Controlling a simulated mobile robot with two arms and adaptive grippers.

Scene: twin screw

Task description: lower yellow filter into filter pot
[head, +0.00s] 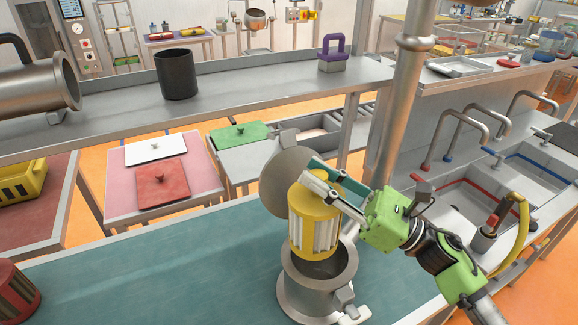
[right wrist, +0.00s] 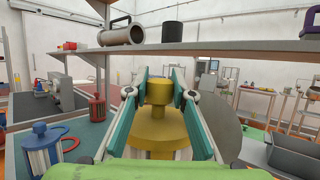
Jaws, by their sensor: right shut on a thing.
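The yellow filter (head: 314,230), with pale pleated sides, is upright over the steel filter pot (head: 318,292) on the teal bench. Its lower end overlaps the pot's mouth in the head view; I cannot tell how far, if at all, it is below the rim. The pot's round lid (head: 284,182) stands open behind the filter. My right gripper (head: 318,188) is shut on the filter's top knob. In the right wrist view the yellow filter (right wrist: 157,122) shows its knob between the teal fingers (right wrist: 157,88). My left gripper is not in view.
A red filter (head: 16,294) stands at the bench's left end, and a blue filter (right wrist: 40,150) shows in the right wrist view. A steel shelf (head: 235,90) runs behind, bearing a black cylinder (head: 176,75) and a purple-handled block (head: 333,56).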

